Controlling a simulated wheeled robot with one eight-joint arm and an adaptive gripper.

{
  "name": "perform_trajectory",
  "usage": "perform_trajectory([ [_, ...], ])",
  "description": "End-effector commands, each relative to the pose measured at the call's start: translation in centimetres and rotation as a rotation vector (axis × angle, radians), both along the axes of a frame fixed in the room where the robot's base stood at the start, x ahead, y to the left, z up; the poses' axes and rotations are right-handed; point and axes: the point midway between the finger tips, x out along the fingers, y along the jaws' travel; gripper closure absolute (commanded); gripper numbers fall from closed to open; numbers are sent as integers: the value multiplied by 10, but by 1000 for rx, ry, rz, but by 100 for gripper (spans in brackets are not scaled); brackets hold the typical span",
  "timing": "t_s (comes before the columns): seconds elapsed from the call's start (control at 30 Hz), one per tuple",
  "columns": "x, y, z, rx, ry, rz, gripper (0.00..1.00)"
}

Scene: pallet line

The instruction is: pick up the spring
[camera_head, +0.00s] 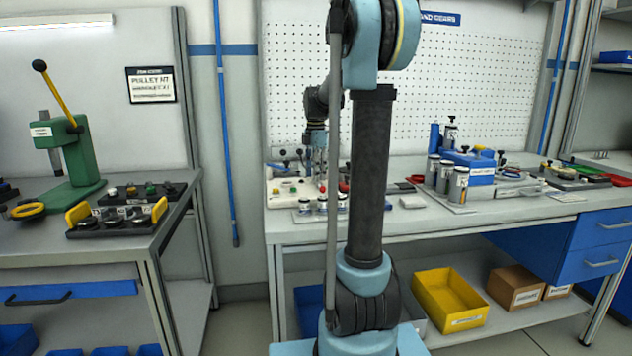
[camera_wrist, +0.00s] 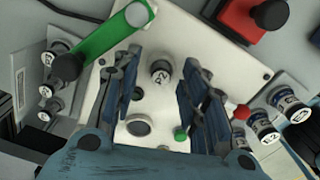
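I cannot make out a clear coil spring in either view. In the wrist view a small grey cylinder with a marked pale top (camera_wrist: 160,72) stands on a white plate (camera_wrist: 222,62), between the two blue fingers of my gripper (camera_wrist: 157,88). The fingers are apart, with a gap on each side of the cylinder; it does not look gripped. In the head view my gripper (camera_head: 318,150) points down over the white fixture (camera_head: 283,198) on the right bench. My arm hides part of that bench.
A green bar with a dark knob (camera_wrist: 103,40) lies left of the fingers, and a red block (camera_wrist: 246,20) is at upper right. Labelled canisters (camera_wrist: 262,126) flank the plate. Beyond my arm are larger canisters (camera_head: 458,185) and a blue box (camera_head: 470,167).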

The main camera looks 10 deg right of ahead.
Motion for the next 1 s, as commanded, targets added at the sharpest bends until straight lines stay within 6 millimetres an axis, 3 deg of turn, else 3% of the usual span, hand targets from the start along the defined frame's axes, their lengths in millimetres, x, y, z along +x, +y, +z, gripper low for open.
perform_trajectory([
  [0.03,0,0,0,0,0,0,62],
  [0.1,0,0,0,0,0,-1,78],
  [0.23,0,-1,0,0,0,-1,98],
  [0.67,0,-1,6,0,0,-2,99],
  [1.0,0,-2,60,0,0,-2,99],
])
